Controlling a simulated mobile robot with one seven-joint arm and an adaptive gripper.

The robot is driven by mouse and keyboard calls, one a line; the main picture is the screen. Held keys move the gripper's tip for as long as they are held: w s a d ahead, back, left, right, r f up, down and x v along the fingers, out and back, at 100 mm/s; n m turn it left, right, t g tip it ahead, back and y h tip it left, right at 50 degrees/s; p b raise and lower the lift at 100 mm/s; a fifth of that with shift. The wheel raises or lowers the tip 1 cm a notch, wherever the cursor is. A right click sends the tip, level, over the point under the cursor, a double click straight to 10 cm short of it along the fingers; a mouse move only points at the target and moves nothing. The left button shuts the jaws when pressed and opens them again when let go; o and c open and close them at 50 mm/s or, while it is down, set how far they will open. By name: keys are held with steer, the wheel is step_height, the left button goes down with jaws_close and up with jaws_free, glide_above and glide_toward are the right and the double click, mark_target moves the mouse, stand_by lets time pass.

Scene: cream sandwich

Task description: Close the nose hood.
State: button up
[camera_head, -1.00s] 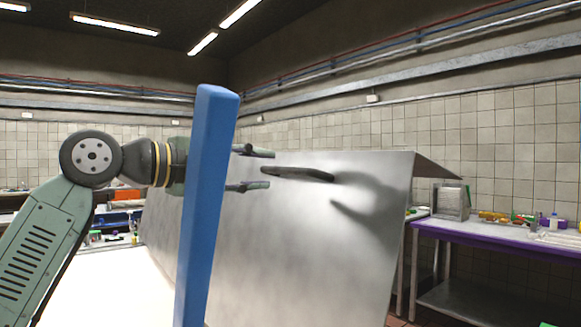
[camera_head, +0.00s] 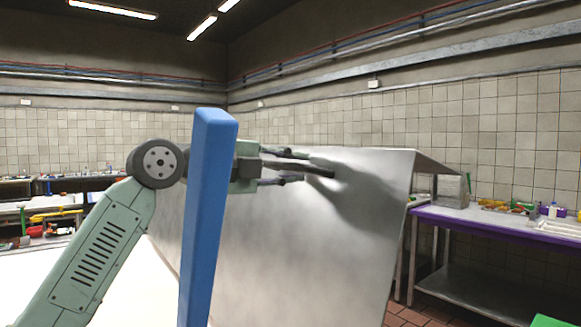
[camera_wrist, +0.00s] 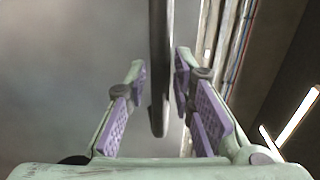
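The nose hood (camera_head: 300,255) is a large, smooth grey metal panel that stands tilted in the middle of the head view. A dark bar handle (camera_head: 322,172) sticks out from its upper part. My gripper (camera_head: 300,168) is at the handle, with one finger above it and one below. In the wrist view the handle (camera_wrist: 159,60) runs between the two purple-padded fingers of my gripper (camera_wrist: 161,75). The fingers are apart, with a gap on each side of the handle. A blue post hides part of my wrist in the head view.
The blue post (camera_head: 207,220) stands upright in front of my arm. A purple-edged table (camera_head: 480,222) with small items is at the right. Other worktables (camera_head: 50,202) with tools are at the back left. A tiled wall closes the room behind.

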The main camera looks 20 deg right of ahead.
jaws_close()
stand_by(0.6)
